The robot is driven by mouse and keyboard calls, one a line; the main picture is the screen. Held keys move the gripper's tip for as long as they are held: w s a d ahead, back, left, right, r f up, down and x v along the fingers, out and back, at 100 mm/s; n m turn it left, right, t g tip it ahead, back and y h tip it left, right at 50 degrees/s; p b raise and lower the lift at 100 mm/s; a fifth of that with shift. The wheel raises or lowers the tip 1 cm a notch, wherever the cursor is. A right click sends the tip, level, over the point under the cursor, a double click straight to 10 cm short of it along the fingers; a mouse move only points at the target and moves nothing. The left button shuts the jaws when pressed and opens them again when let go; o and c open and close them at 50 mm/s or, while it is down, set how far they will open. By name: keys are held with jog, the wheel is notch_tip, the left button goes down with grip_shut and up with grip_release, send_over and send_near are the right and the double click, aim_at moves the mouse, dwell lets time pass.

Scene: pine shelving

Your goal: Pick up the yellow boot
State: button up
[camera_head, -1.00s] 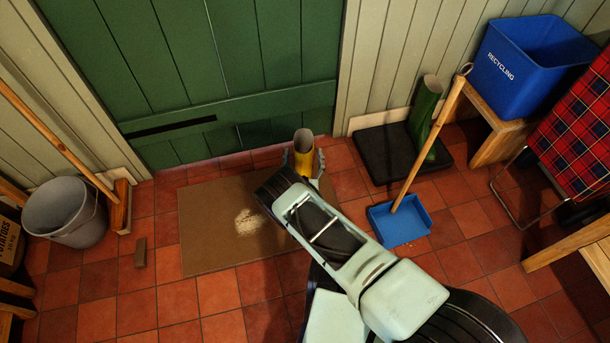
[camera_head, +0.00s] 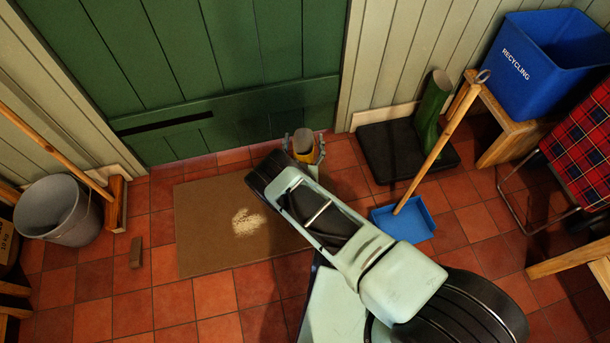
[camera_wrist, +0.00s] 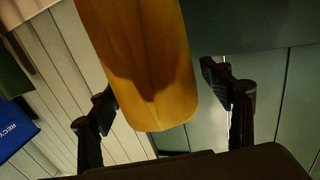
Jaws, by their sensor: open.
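The yellow boot (camera_head: 304,156) stands near the green door, at the far edge of the brown mat, mostly hidden behind my arm; its grey-looking opening shows at the top. In the wrist view the yellow boot (camera_wrist: 148,65) fills the upper middle, close to the camera. My gripper (camera_head: 303,150) is open, with one finger on each side of the boot. In the wrist view the fingers of my gripper (camera_wrist: 160,90) flank the boot, with a visible gap on the right; whether the left finger touches cannot be told.
The brown mat (camera_head: 205,225) lies in front of the door. A black tray (camera_head: 385,155) with a green boot (camera_head: 432,110) and a blue dustpan (camera_head: 408,222) are to the right. A grey bucket (camera_head: 60,215) and a broom (camera_head: 115,205) stand left.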

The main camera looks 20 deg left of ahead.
jog(key=shift+c, duration=0.5)
grip_shut()
jog(key=shift+r, duration=0.15)
